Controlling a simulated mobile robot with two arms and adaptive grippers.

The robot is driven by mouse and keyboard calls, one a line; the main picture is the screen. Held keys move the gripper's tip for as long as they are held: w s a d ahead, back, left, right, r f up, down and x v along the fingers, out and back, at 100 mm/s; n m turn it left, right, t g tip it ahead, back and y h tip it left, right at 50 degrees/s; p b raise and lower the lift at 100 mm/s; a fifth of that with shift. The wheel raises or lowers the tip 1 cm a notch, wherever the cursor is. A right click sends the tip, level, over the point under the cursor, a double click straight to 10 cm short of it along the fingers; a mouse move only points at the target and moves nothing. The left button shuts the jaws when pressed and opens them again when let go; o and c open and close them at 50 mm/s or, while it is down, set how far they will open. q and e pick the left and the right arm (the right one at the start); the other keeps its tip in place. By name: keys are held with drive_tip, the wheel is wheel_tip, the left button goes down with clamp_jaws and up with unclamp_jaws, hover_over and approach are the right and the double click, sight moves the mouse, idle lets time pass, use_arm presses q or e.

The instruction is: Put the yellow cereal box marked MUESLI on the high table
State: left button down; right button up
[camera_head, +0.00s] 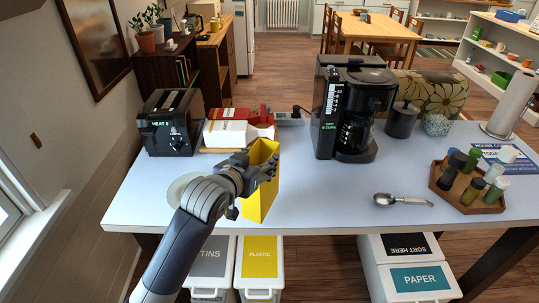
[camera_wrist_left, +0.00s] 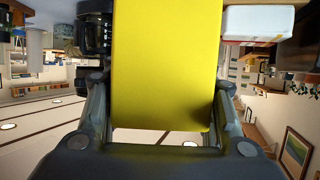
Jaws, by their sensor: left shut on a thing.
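The yellow box (camera_head: 264,202) stands roughly upright in my left gripper (camera_head: 262,174), over the front part of the high table (camera_head: 330,205). The gripper is shut on it from the front left. I cannot tell whether its base touches the table top. No MUESLI lettering shows on the faces I see. In the left wrist view the plain yellow box (camera_wrist_left: 167,60) fills the middle, with a finger of my left gripper (camera_wrist_left: 160,108) on each side. My right gripper is not in view.
Behind the box are a red and white carton (camera_head: 232,132) and a black toaster (camera_head: 170,122). A coffee maker (camera_head: 350,108) stands right of it. A metal scoop (camera_head: 400,200) and a spice tray (camera_head: 468,188) lie further right. Table between box and scoop is clear. Bins (camera_head: 259,262) stand below.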

sight(267, 157)
use_arm(q)
drive_tip(key=w, duration=0.1)
drive_tip(key=w+d, duration=0.1)
drive_tip(key=w, duration=0.1)
drive_tip(key=w+p, duration=0.1)
drive_tip(key=w, duration=0.1)
drive_tip(key=shift+d+f, duration=0.1)
drive_tip(key=shift+d, duration=0.25)
drive_tip(key=x, duration=0.3)
drive_tip(key=shift+w+a+r+p, duration=0.1)
drive_tip(key=shift+w+r+p, duration=0.1)
drive_tip(key=shift+r+p, duration=0.15)
drive_tip(key=shift+w+f, duration=0.1)
drive_tip(key=shift+w, duration=0.1)
drive_tip(key=shift+f, duration=0.2)
wheel_tip(267, 157, down, 2)
drive_tip(key=shift+f+p, duration=0.1)
drive_tip(key=shift+p, duration=0.7)
drive_tip(key=shift+f, duration=0.6)
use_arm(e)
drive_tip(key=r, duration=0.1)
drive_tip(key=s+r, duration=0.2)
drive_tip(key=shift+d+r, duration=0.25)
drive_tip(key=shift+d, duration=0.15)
